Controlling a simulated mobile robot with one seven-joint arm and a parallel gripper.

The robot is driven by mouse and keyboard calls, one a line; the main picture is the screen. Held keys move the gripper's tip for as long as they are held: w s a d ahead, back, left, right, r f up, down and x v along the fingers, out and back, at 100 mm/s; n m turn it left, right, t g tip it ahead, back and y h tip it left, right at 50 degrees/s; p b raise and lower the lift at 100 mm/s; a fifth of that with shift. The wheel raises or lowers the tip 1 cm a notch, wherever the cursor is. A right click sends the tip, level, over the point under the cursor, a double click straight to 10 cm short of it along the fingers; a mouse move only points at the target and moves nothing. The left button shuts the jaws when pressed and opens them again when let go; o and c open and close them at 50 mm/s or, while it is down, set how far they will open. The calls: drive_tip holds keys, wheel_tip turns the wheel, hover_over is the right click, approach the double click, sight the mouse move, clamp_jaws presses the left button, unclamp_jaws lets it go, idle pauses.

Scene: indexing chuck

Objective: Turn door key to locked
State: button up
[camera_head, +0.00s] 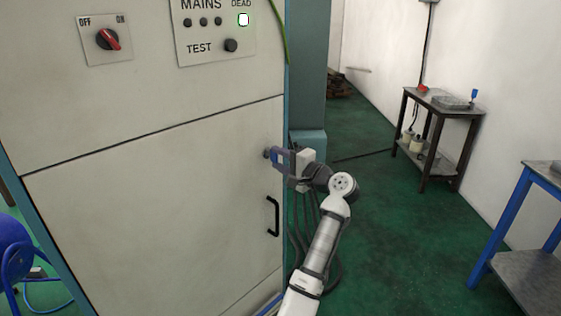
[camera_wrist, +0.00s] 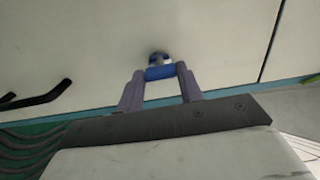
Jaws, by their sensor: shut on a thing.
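The cabinet door (camera_head: 150,230) is a pale grey panel below a dark seam, and it looks closed. The door key sits in a round lock at the door's right edge, above the black handle (camera_head: 272,216). In the wrist view the key (camera_wrist: 160,72) shows a blue head in front of a round metal lock (camera_wrist: 158,57). My gripper (camera_head: 272,155) is at the lock, and its two fingers reach either side of the blue key head. In the wrist view my gripper (camera_wrist: 160,75) is shut on the key. The lock's markings cannot be made out.
Above the door are a red OFF/ON switch (camera_head: 107,39) and a MAINS panel (camera_head: 215,30) with a lit DEAD lamp (camera_head: 243,20). Cables hang beside the cabinet's right side. A small table (camera_head: 440,105) and a blue-legged bench (camera_head: 540,265) stand right, with green floor free between.

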drive_tip(key=o, duration=1)
drive_tip(key=b+v, duration=0.2)
drive_tip(key=v, duration=1.2)
drive_tip(key=shift+w+a, duration=0.1)
